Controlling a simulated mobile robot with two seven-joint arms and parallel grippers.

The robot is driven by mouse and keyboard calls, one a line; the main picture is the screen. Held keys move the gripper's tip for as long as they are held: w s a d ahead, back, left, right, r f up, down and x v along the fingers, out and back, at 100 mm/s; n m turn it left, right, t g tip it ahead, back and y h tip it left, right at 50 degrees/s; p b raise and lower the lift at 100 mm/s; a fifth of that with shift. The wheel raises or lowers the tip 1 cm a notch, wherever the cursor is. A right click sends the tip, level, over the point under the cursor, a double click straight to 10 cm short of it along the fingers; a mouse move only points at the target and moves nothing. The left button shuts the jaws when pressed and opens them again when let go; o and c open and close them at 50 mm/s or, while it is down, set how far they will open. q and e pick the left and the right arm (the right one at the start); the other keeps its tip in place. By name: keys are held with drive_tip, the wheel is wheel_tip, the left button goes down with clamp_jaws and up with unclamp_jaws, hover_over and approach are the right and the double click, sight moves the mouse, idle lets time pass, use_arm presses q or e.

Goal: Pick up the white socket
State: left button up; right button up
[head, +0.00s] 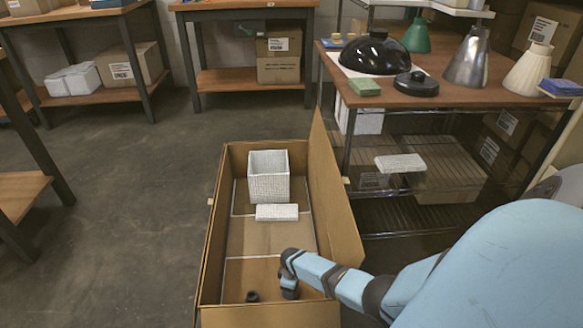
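I cannot make out a white socket in the head view. A small black part (252,296) lies on the floor of the open cardboard box (335,195), near its front end. My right gripper (289,292) reaches down into the front of the box, just right of the black part and apart from it. Its fingertips are too small and hidden to show whether they are open or hold anything. My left gripper is not in view.
A white foam bin (268,180) and a foam slab (277,212) sit in the box's far half. The table (440,98) at the right holds a black dome shade (375,53), a black round base (416,84) and other shades. Open floor lies left.

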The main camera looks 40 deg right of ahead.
drive_tip(key=shift+f, duration=0.1)
drive_tip(key=c, duration=1)
